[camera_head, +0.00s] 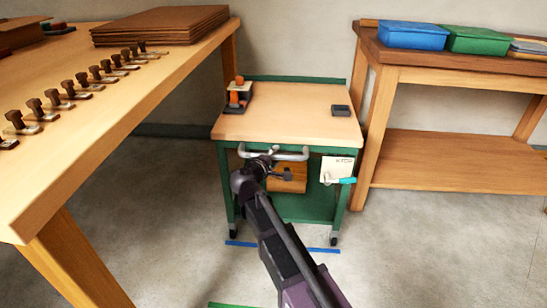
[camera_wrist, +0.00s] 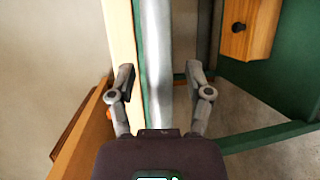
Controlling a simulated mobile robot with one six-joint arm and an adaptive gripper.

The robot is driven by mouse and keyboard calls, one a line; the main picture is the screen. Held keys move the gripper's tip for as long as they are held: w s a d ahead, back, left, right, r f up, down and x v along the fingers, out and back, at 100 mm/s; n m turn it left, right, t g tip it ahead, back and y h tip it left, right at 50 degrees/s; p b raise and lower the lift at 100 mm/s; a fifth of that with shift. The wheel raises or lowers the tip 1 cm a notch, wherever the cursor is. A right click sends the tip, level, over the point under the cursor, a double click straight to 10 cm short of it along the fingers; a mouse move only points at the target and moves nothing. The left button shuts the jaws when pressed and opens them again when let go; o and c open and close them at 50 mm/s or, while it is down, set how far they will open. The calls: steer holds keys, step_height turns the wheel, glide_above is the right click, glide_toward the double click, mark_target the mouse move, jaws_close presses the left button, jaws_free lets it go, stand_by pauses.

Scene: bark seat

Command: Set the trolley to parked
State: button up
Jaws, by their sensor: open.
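The trolley has a pale wooden top (camera_head: 295,118), a green frame and casters. It stands between two benches. A grey handle bar (camera_head: 292,156) runs along its front edge, above a small wooden drawer (camera_head: 285,185). A white card (camera_head: 337,166) with a teal-tipped piece (camera_head: 347,180) hangs at the front right. My gripper (camera_head: 268,162) is at the left part of the handle. In the wrist view the bar (camera_wrist: 157,60) passes between the open fingers of my gripper (camera_wrist: 160,80), with gaps on both sides. Whether the fingertips reach past the bar is unclear.
A workbench (camera_head: 110,100) with several dark-knobbed clamps stands close on the left. A bench (camera_head: 450,75) with blue and green boxes stands at the right. Blue floor tape (camera_head: 240,244) lies by the front casters and green tape (camera_head: 230,305) nearer me. Floor at the right is clear.

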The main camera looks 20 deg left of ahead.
jaws_close()
steer(key=shift+a, duration=0.2)
steer(key=w+a, duration=0.3)
steer(key=w, duration=1.1)
steer(key=w+a, duration=0.3)
steer(key=w, duration=1.2)
steer(key=shift+w+a, duration=0.15)
steer(key=shift+a, duration=0.05)
steer(key=shift+c, duration=0.6)
jaws_free()
steer(key=shift+w, duration=0.1)
steer(key=shift+o, duration=0.6)
steer(key=shift+a, duration=0.1)
